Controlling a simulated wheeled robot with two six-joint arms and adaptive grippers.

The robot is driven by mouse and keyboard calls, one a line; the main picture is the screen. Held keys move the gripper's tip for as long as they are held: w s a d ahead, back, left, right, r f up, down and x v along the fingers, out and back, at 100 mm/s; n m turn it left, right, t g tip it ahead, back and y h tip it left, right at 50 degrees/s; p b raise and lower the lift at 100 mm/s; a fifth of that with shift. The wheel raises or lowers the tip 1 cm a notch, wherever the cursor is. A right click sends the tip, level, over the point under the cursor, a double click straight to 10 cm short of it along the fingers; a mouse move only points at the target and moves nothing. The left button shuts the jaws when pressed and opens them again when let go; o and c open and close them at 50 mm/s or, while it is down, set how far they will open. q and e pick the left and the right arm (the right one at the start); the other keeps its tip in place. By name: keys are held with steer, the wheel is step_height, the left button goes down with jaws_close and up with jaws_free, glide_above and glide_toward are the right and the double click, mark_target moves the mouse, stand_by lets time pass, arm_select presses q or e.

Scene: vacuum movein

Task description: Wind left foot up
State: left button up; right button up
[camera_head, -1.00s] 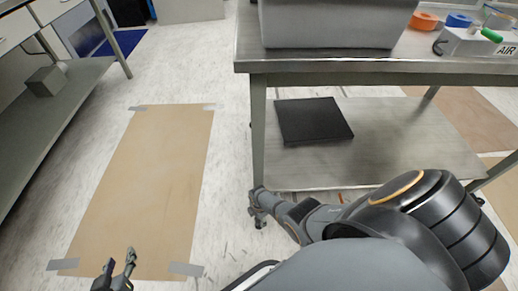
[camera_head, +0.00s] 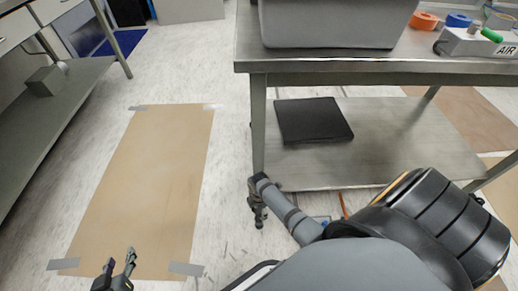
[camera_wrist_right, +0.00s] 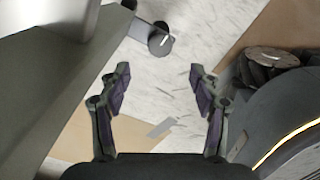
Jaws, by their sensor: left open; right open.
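The metal table (camera_head: 300,79) has a front left leg (camera_head: 258,125). In the right wrist view a dark round foot (camera_wrist_right: 161,41) shows on a bracket under a grey leg, above the floor just beyond my fingertips. In the head view that foot cannot be made out behind my right gripper (camera_head: 258,217). My right gripper is open and empty, low down by the leg's bottom end. In the wrist view its fingers (camera_wrist_right: 158,82) are spread, with the foot ahead of the gap, not between them. My left gripper (camera_head: 120,270) is open and empty at the bottom left, above the floor mat.
A black flat slab (camera_head: 312,120) lies on the lower shelf (camera_head: 400,145). A grey bin (camera_head: 335,24) and an AIR box (camera_head: 480,43) stand on the tabletop. A taped brown mat (camera_head: 145,185) covers the floor at left. A workbench (camera_head: 60,95) stands at far left.

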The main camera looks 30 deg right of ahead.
steer(key=shift+r, duration=1.5)
